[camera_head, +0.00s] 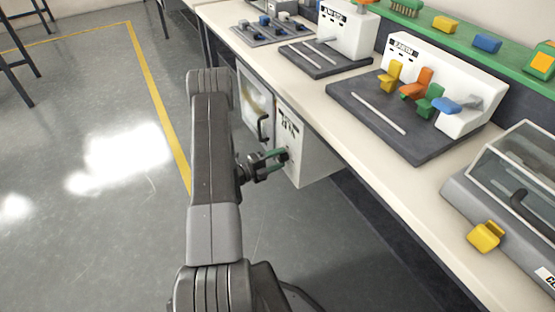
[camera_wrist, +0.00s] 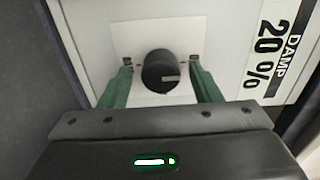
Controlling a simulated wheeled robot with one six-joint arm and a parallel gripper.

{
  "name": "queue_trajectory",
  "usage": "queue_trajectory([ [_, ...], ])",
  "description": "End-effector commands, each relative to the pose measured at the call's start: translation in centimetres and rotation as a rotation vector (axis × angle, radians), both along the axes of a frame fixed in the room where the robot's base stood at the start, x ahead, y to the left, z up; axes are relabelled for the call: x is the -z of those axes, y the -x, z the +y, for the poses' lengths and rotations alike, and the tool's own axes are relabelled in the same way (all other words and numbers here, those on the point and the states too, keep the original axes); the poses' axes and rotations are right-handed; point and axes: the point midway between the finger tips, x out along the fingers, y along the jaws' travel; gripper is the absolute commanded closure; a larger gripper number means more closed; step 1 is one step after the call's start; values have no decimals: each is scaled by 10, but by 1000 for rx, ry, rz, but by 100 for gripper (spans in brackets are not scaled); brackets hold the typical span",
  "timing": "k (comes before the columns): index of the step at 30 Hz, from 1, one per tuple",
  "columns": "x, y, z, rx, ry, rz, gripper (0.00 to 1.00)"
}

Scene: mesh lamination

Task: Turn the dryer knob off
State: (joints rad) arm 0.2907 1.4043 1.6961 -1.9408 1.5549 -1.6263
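The dryer (camera_head: 301,150) is a white cabinet under the bench, with a glass-fronted door at its left. Its knob (camera_wrist: 159,72) is a round black dial with a light pointer mark, on a pale square plate (camera_wrist: 190,38). In the wrist view the pointer points to the right. My gripper (camera_wrist: 160,75) has green fingers, open, one on each side of the knob, with a visible gap on both sides. In the head view my gripper (camera_head: 284,156) is at the dryer's front panel, and the knob is hidden there.
A label reading "DAMP 20 %" (camera_wrist: 270,45) is right of the knob. The dryer door's black handle (camera_head: 263,128) is near my gripper. The bench (camera_head: 335,105) above holds levers, a clear-lidded box (camera_head: 515,170) and other devices.

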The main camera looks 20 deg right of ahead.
Motion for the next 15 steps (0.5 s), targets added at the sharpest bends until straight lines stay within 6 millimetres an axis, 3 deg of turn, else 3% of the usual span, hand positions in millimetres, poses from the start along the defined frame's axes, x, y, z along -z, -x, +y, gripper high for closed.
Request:
queue_trajectory([
  [10, -1, 0, 3, 0, 1, -1, 43],
  [15, -1, 1, 23, -4, 0, 1, 43],
])
